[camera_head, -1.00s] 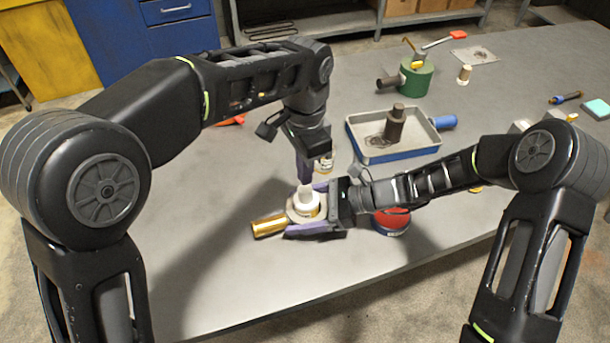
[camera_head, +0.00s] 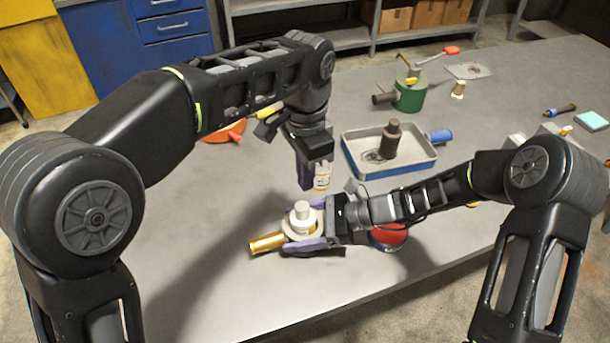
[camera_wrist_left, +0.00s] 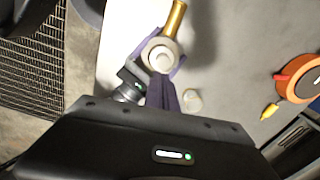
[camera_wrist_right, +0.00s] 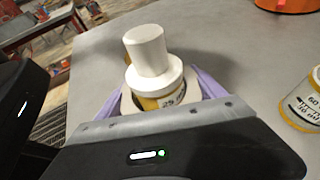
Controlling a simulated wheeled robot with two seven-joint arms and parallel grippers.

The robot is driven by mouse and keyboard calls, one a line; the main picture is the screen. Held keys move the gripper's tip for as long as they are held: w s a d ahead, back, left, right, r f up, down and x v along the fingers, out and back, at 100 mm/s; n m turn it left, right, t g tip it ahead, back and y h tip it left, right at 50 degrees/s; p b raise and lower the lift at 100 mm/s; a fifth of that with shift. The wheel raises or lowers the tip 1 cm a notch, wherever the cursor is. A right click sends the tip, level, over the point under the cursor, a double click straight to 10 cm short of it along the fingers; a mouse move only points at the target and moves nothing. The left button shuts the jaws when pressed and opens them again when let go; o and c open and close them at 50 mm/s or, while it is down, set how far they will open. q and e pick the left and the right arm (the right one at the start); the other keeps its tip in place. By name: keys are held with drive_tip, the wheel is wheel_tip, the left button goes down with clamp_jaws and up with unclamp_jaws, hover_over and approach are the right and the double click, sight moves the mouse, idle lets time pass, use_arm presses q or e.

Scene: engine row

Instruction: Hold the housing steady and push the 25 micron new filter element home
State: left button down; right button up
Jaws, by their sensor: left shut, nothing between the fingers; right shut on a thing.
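The housing is a pale round cup (camera_head: 285,232) with a brass pipe (camera_head: 266,243) pointing left; it stands on the table. My right gripper (camera_head: 290,240) is shut around it, one purple finger on each side. The 25 micron element, white-topped with a gold label (camera_wrist_right: 160,72), stands upright in the housing mouth; its top and part of the label show above the rim. It also shows in the head view (camera_head: 302,214). My left gripper (camera_head: 305,188) is shut and empty, fingers pointing down, above and behind the housing, apart from the element. In the left wrist view its fingertips (camera_wrist_left: 160,78) appear beside the housing.
A second element labelled 60 (camera_wrist_right: 303,100) stands behind the housing, close to my left fingers. A red-topped round thing (camera_head: 388,238) lies beside my right wrist. A tray (camera_head: 360,168) with a dark cylinder (camera_head: 390,140) and a green pot (camera_head: 409,95) stand farther back. The front-left table is clear.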

sight(304, 206)
use_arm(q)
drive_tip(key=shift+f, duration=2.95)
drive_tip(key=shift+a+f, duration=0.1)
drive_tip(key=shift+f, duration=0.5)
drive_tip(key=shift+r, duration=1.55)
use_arm(e)
drive_tip(key=o, duration=2)
drive_tip(key=v, duration=1.2)
